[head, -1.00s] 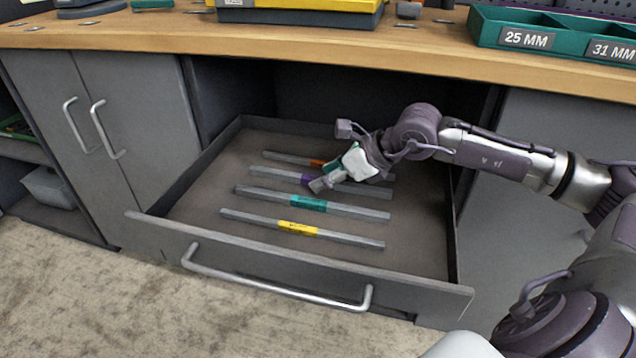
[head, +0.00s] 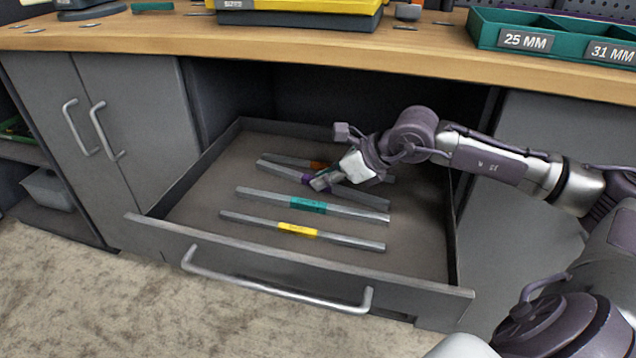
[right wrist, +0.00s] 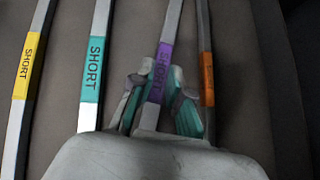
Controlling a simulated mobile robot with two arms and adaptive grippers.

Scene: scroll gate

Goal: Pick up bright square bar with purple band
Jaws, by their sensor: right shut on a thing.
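The bright square bar with the purple band (head: 283,172) is in the open drawer, tilted compared with the bars beside it. In the right wrist view its purple band (right wrist: 160,73) lies between my fingers. My right gripper (head: 320,181) is shut on this bar at the band; it also shows in the right wrist view (right wrist: 158,100). The gripper hides part of the bar in the head view. I cannot tell how far the bar is off the drawer floor. My left gripper is not in view.
Bars with an orange band (head: 285,159), a teal band (head: 262,196) and a yellow band (head: 255,220) lie in the drawer (head: 190,217). The orange-banded bar is close to my right gripper. The wooden worktop (head: 300,38) is above and behind.

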